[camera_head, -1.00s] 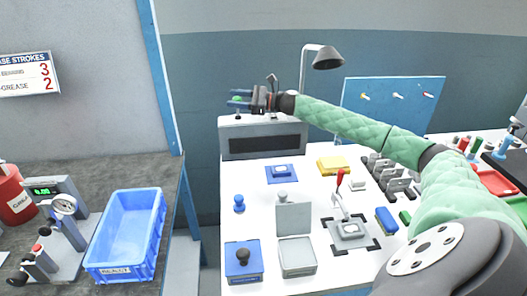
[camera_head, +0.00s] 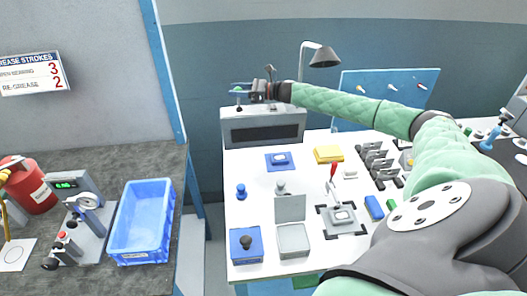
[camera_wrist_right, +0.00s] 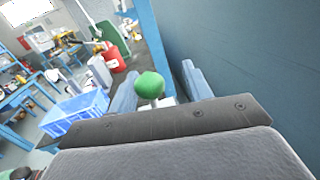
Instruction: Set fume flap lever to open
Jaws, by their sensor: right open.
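The fume flap lever shows as a green ball knob (camera_wrist_right: 150,85) in the right wrist view. In the head view it stands on the left part of the top of a grey box (camera_head: 228,134) at the back of the white bench. My right gripper (camera_head: 241,91) reaches across the bench from the right at knob height. The lever's lower part is mostly hidden by the gripper. My left gripper is out of view.
A desk lamp (camera_head: 324,56) stands behind the gripper, near a blue pegboard (camera_head: 365,83). The bench holds a red-handled toggle clamp (camera_head: 341,214), a yellow block (camera_head: 328,154) and blue parts. A blue bin (camera_head: 145,222) is on the left bench.

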